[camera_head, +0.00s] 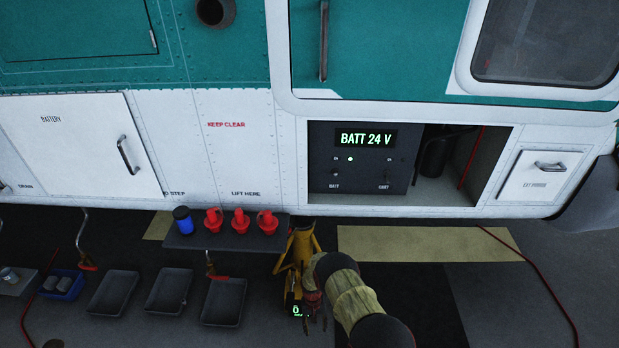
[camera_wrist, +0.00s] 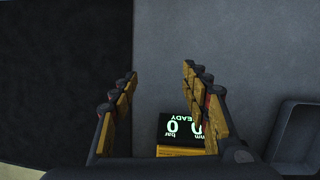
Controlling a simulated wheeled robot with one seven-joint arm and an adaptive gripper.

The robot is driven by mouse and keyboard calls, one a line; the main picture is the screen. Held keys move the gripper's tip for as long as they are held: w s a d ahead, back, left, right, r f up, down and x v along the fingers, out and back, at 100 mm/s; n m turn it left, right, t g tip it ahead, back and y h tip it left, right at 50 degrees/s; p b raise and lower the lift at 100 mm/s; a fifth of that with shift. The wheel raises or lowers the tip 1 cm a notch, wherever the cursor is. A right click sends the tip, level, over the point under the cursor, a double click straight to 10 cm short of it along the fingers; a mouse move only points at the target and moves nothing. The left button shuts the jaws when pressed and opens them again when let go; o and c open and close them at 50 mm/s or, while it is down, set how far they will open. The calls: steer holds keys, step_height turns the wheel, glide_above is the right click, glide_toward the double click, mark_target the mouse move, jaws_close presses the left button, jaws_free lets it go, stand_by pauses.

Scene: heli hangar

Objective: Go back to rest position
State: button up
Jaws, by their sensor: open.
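My gripper (camera_head: 313,305) hangs low at the bottom centre of the head view, at the end of my arm. In the wrist view its two fingers (camera_wrist: 160,72) stand wide apart with nothing between the tips. A yellow device (camera_head: 303,245) stands just behind and left of my gripper in the head view. Its small lit display (camera_head: 297,311) shows beside the fingers, partly covered. In the wrist view the display (camera_wrist: 182,130) reads 0 bar, 0 mm and READY, partly behind the right finger. I cannot tell whether the gripper touches the device.
A grey shelf (camera_head: 190,243) carries a blue-capped jar (camera_head: 183,220) and three red plugs (camera_head: 240,220). Dark trays (camera_head: 222,303) lie in front of it. The helicopter's open bay holds a panel (camera_head: 357,158) reading BATT 24 V. A red hose (camera_head: 545,290) runs along the right floor.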

steer(key=s+d+r+p, duration=0.1)
steer(key=s+d+r, duration=0.1)
steer(key=r, duration=1.4)
steer(key=s+d+r+n+p, duration=0.1)
steer(key=s+d+r, duration=0.15)
steer(key=r, duration=1.25)
steer(key=s+d+r, duration=0.2)
steer(key=r, duration=1.4)
steer(key=s+d+r+t+p, duration=0.1)
steer(key=s+d+r+t, duration=0.1)
steer(key=s+r, duration=0.5)
steer(key=s+d+r+m+t+p, duration=0.1)
steer(key=s+r, duration=0.6)
steer(key=r, duration=1.1)
steer(key=s+d+r+t+p, duration=0.3)
steer(key=s+d+r+t, duration=0.2)
steer(key=r, duration=0.7)
steer(key=s+d, duration=0.2)
steer(key=shift+s+r+m+y, duration=0.2)
steer(key=shift+s+m+y, duration=0.15)
steer(key=shift+m+y, duration=0.05)
